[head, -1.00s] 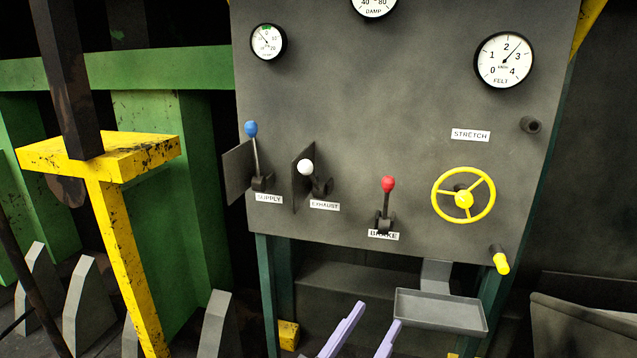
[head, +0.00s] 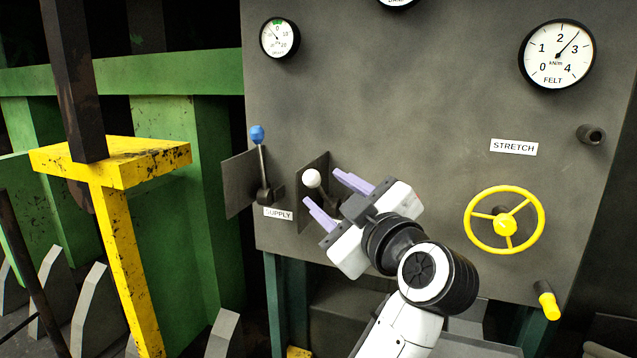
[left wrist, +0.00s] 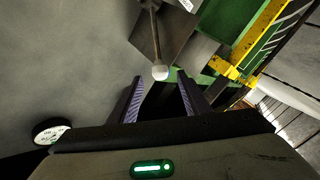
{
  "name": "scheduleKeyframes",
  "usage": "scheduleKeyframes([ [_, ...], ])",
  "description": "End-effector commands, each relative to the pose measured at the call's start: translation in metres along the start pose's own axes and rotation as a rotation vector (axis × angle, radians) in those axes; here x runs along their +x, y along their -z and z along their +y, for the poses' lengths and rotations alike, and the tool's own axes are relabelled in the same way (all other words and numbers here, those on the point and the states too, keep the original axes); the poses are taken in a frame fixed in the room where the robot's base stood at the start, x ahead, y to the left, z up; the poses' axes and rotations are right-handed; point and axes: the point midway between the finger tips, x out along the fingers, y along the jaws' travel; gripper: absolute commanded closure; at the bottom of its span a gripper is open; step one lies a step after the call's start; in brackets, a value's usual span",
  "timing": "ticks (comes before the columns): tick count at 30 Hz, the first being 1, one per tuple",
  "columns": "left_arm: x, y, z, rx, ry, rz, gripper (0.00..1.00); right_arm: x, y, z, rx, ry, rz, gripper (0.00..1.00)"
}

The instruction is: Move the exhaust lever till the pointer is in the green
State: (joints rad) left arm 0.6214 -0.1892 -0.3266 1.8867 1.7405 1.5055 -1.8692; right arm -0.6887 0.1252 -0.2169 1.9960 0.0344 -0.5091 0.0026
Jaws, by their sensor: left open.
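The exhaust lever has a white knob (head: 311,178) and stands on the grey panel beside a dark upright plate. Its label and lower part are hidden behind my gripper. My left gripper (head: 322,187) is open, with its two lilac fingers pointing at the knob from the right. In the left wrist view the white knob (left wrist: 160,72) sits just beyond the fingertips, roughly centred between them, with no visible contact. A small round gauge (head: 279,38) at the panel's upper left has a green mark at its top; its thin pointer is too small to read surely. My right gripper is not in view.
The blue-knobbed supply lever (head: 257,134) stands close on the left, with its own side plate. The yellow handwheel (head: 505,220) and the felt gauge (head: 557,54) are to the right. A yellow post (head: 110,163) stands left of the panel. The brake lever is hidden behind my arm.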

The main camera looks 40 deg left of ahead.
Motion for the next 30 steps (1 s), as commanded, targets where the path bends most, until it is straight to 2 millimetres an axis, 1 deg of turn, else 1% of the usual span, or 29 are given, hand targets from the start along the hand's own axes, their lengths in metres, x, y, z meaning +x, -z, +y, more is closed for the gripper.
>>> scheduleKeyframes([
  [1,0.011,0.002,0.0,0.0,0.001,0.005,0.57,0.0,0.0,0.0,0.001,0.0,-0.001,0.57],
  [3,0.023,0.002,0.0,0.001,0.001,0.005,0.57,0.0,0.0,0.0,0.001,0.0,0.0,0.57],
  [6,0.038,0.001,0.0,0.001,0.0,0.005,0.57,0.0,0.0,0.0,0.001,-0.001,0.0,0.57],
  [9,0.048,0.001,0.0,-0.001,0.0,0.004,0.57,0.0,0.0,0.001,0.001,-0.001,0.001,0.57],
  [13,0.054,0.001,0.0,-0.002,0.0,0.001,0.57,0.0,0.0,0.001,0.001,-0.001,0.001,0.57],
  [20,0.055,0.001,0.0,-0.002,-0.001,0.001,0.57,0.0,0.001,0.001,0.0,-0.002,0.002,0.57],
  [21,0.055,0.001,0.0,-0.002,-0.001,0.001,0.58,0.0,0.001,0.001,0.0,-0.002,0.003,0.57],
  [22,0.055,0.001,0.0,-0.002,-0.001,0.001,0.63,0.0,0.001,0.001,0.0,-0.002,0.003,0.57],
  [28,0.055,0.001,0.0,-0.002,-0.001,0.002,0.97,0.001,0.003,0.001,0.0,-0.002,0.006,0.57],
  [29,0.055,0.001,0.0,-0.002,-0.001,0.001,1.0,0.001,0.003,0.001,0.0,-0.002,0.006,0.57],
  [30,0.055,0.001,0.0,-0.002,0.0,0.001,1.0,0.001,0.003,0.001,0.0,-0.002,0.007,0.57],
])
